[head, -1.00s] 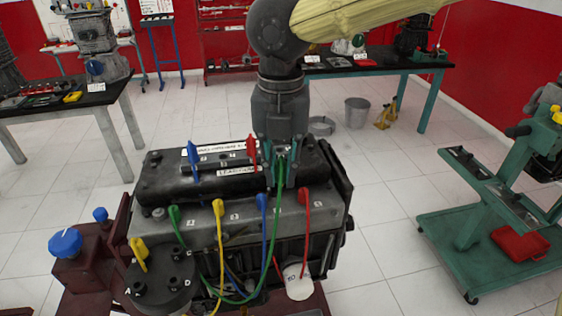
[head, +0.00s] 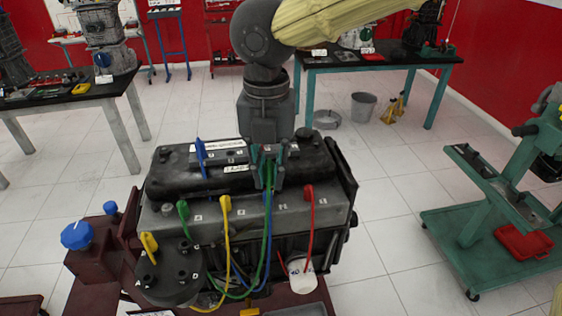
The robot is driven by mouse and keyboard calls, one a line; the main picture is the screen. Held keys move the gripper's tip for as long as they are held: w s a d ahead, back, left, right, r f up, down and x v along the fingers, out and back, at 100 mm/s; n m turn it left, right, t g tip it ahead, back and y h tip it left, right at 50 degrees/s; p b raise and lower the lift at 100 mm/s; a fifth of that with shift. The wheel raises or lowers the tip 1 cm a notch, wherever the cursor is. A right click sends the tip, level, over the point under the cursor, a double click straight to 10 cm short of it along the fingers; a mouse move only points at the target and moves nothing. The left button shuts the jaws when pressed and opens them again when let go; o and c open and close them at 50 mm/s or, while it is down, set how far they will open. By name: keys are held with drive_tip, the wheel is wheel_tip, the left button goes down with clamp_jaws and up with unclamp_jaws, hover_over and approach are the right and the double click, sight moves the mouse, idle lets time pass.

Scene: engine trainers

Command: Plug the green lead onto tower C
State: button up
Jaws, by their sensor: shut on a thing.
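My gripper (head: 266,160) is shut on the free end of the green lead (head: 268,215) and holds it above the front edge of the engine's black cover. The lead hangs in a loop down the engine front; its other end, a green boot (head: 183,208), is on the engine at left. The round distributor cap (head: 158,298) is at lower left, well apart from my gripper. It has several black towers and small letters. Tower C appears to be the front-right one (head: 182,275), bare on top. A yellow boot (head: 149,243) sits on the back-left tower.
A blue boot (head: 201,149) stands on the engine's black cover (head: 165,180), left of my gripper. Yellow (head: 225,204) and red (head: 309,193) boots line the engine front. A white cup (head: 301,277) is at lower right.

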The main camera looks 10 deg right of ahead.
drive_tip(key=s+a+p, duration=0.1)
drive_tip(key=a+p, duration=0.3)
drive_tip(key=a, duration=1.4)
drive_tip(key=shift+s+p, duration=0.35)
drive_tip(key=shift+s, duration=0.05)
idle(0.4)
drive_tip(key=shift+d+f, duration=0.1)
drive_tip(key=shift+f+b, duration=1.05)
drive_tip(key=shift+f, duration=1.45)
drive_tip(key=shift+f, duration=0.15)
drive_tip(key=shift+f+b, duration=1)
drive_tip(key=shift+f, duration=1.55)
drive_tip(key=shift+p, duration=0.35)
drive_tip(key=shift+f, duration=0.35)
